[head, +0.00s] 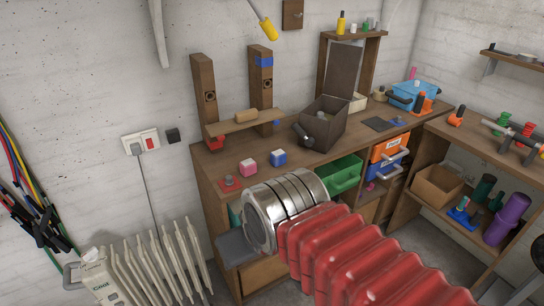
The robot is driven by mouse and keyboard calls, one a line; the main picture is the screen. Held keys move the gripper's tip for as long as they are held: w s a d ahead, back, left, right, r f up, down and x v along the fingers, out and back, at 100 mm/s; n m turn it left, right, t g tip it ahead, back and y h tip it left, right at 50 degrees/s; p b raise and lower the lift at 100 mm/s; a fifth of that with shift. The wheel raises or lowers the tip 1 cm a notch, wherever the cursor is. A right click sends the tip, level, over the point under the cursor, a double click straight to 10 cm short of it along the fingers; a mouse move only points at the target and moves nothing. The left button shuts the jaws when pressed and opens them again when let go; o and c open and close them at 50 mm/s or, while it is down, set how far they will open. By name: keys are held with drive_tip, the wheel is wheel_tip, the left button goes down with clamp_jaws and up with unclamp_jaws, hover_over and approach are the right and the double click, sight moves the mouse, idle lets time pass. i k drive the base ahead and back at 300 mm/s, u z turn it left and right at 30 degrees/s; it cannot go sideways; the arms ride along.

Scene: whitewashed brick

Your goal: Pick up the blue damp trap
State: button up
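A small blue block with a white top, which looks like the blue damp trap (278,158), sits on the wooden workbench (213,166). It stands upright near the front edge, left of the dark bin. A similar pink one (248,168) with a pale top sits just left of it, with a small gap between them. My arm, with red bellows and a ribbed metal section, crosses from the lower right and ends in front of the bench, below the blue trap. The arm hides part of the bench front.
A dark open bin (322,124) stands behind and right of the trap. A small red item (230,183) lies at the bench's left corner. A wooden shelf (240,123) between posts stands behind. A radiator (150,270) is lower left. An open green drawer (341,173) juts out.

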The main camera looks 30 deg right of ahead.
sight(278, 158)
drive_tip(key=i, duration=0.9)
drive_tip(key=z, duration=0.05)
